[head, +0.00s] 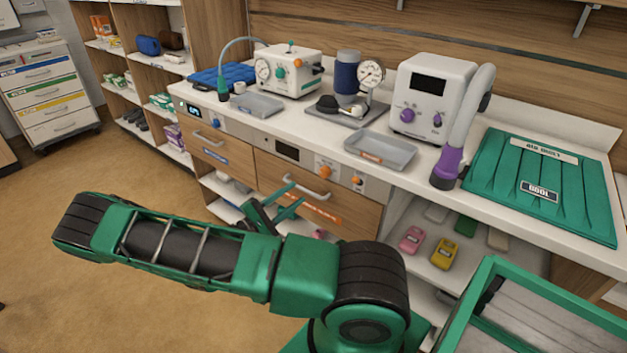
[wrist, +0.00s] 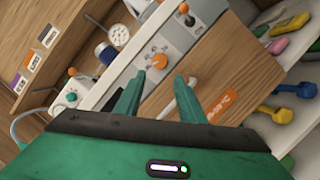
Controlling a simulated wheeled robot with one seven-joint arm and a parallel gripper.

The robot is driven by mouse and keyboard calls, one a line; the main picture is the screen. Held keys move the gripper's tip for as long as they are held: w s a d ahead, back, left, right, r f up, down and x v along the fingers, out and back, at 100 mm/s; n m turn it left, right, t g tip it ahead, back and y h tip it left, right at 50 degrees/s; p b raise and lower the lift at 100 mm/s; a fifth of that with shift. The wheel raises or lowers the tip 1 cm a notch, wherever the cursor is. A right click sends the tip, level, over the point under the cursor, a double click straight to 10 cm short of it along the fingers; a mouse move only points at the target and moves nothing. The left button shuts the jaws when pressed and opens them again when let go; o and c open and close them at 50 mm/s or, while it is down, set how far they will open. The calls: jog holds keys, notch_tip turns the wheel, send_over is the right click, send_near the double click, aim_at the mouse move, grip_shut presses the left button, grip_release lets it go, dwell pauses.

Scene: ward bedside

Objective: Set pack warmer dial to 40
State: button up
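An orange dial (head: 326,171) sits on the grey control strip above a wooden drawer, to the right of a dark display (head: 287,150). The dial also shows in the wrist view (wrist: 160,61), with marks around it that are too small to read. A second orange knob (head: 357,181) sits further right on the strip; it looks like a lever in the wrist view (wrist: 184,9). My gripper (head: 299,198) is in front of the drawer, below the dial in the head view. Its fingers (wrist: 160,78) are apart and empty, with the dial showing just beyond the gap between them.
The drawer has a white handle (head: 307,188) and an orange label (head: 315,209), close to my fingers. A grey tray (head: 381,153) and a purple-knobbed device (head: 430,95) stand on the counter above. Coloured weights lie on the open shelf at right. Floor at left is clear.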

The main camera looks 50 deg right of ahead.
aim_at(322, 174)
jog(key=x, duration=1)
jog(key=shift+d+r, duration=0.1)
jog(key=shift+d, duration=0.2)
